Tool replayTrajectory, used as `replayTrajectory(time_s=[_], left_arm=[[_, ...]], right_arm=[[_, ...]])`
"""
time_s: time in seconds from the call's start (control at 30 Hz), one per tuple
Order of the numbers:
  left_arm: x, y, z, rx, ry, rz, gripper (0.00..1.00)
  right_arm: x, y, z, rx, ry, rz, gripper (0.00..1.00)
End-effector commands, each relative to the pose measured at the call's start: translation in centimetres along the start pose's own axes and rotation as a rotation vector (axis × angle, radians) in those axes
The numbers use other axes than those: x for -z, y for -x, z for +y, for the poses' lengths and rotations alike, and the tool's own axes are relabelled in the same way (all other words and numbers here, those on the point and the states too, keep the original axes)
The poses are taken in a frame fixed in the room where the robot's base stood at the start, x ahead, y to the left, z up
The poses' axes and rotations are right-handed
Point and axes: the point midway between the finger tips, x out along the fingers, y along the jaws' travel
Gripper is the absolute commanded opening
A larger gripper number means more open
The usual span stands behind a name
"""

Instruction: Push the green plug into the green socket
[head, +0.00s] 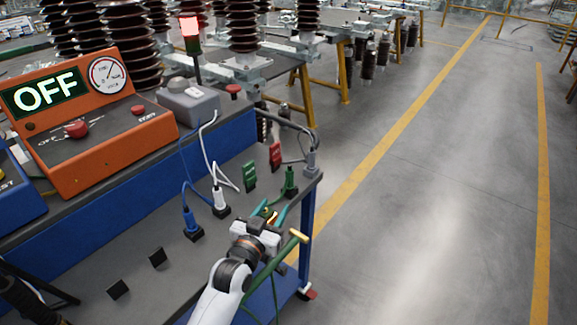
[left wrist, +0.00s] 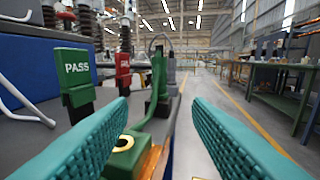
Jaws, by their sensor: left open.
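My left gripper (head: 267,216) is at the front right corner of the bench. Its teal fingers (left wrist: 158,130) are open and apart in the left wrist view. A green block with a brass ring (left wrist: 125,145) shows between and below the fingers; I cannot tell whether they touch it. An upright green plug-shaped piece (head: 290,182) stands on a dark base just beyond the gripper, and also shows in the left wrist view (left wrist: 158,85). A green strip curves from it toward the block. I cannot tell plug from socket for certain. My right gripper is out of view.
A blue plug (head: 191,222) and white plug (head: 219,200) stand in dark bases to the left. Green PASS (head: 249,176) and red (head: 275,155) tags stand behind. An orange box reading OFF (head: 90,120) sits at the back left. Clear floor lies right of the bench.

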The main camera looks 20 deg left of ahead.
Motion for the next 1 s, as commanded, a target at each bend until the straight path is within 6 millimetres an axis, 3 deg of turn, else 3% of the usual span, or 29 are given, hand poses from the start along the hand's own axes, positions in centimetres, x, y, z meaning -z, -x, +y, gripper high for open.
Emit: replayTrajectory(time_s=[0.07, 0.3, 0.4, 0.73, 1.0], left_arm=[[-0.2, -0.6, 0.0, -0.001, 0.002, -0.007, 0.45], [-0.3, -4.6, 0.0, -0.001, 0.003, -0.009, 0.45], [-0.2, -6.0, 0.0, -0.001, 0.001, -0.007, 0.45], [-0.7, -9.1, 0.3, -0.001, 0.002, -0.007, 0.45], [-0.6, -11.9, 0.4, -0.001, 0.001, -0.005, 0.45]], right_arm=[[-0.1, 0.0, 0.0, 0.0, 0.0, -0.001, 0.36], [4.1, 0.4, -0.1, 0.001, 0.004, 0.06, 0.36], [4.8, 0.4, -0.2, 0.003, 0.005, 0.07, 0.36], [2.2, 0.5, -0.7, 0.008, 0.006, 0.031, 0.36], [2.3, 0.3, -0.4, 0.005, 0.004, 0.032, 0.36]])
